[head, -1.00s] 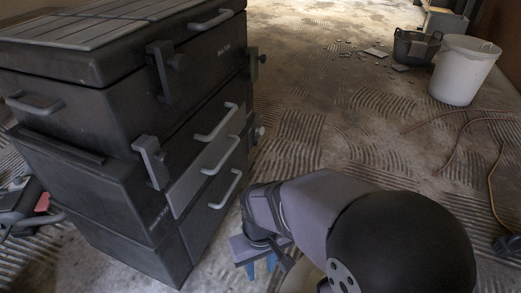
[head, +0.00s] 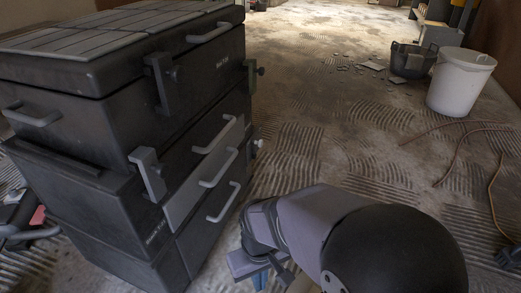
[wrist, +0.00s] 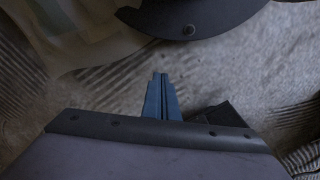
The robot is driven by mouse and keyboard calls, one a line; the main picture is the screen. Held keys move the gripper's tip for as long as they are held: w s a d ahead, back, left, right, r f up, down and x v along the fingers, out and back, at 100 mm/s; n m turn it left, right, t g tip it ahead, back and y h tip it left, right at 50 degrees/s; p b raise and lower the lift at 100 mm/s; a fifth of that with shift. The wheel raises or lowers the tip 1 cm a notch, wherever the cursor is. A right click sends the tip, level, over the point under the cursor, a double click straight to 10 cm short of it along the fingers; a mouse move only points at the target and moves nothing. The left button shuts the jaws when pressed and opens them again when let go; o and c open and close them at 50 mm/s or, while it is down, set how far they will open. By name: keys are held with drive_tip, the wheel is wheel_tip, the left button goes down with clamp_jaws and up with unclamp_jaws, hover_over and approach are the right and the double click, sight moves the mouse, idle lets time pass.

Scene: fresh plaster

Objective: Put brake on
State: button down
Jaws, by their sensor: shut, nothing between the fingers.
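A stacked black toolbox (head: 100,205) with drawers, grey pull handles and side latches stands on the left in the head view. No brake can be made out on it, and its lower edge runs out of the frame. My gripper (head: 261,281) hangs low to the right of the toolbox, apart from it, and is partly cut off by the frame's bottom edge. In the wrist view my gripper's blue fingers (wrist: 160,76) are together with nothing between them, over the grooved floor.
A white bucket (head: 459,84) and a dark tub (head: 411,61) stand at the back right, with rubble (head: 371,66) nearby. A cable (head: 459,150) lies on the right floor. A grey item with red (head: 37,216) is at the left edge. The middle floor is clear.

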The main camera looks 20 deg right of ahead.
drive_tip(key=w+d+r+n+t+p, duration=0.1)
drive_tip(key=w+d+n+t+p, duration=0.45)
drive_tip(key=w, duration=0.75)
drive_tip(key=w+d+r+n+t+p, duration=0.1)
drive_tip(key=w+d+n+t+p, duration=0.4)
drive_tip(key=w, duration=0.7)
drive_tip(key=d+r+n+t+p, duration=0.4)
drive_tip(key=r+n+t, duration=0.1)
drive_tip(key=n+t, duration=0.1)
drive_tip(key=shift+w+d+p, duration=0.3)
drive_tip(key=shift+w+d, duration=0.05)
drive_tip(key=shift+n+t, duration=0.25)
drive_tip(key=shift+w, duration=0.15)
drive_tip(key=b, duration=0.5)
approach(256, 143)
drive_tip(key=w+a, duration=0.2)
drive_tip(key=a, duration=0.1)
drive_tip(key=w+d+b, duration=0.2)
drive_tip(key=d, duration=0.1)
drive_tip(key=shift+w+f, duration=0.15)
drive_tip(key=shift+w, duration=0.05)
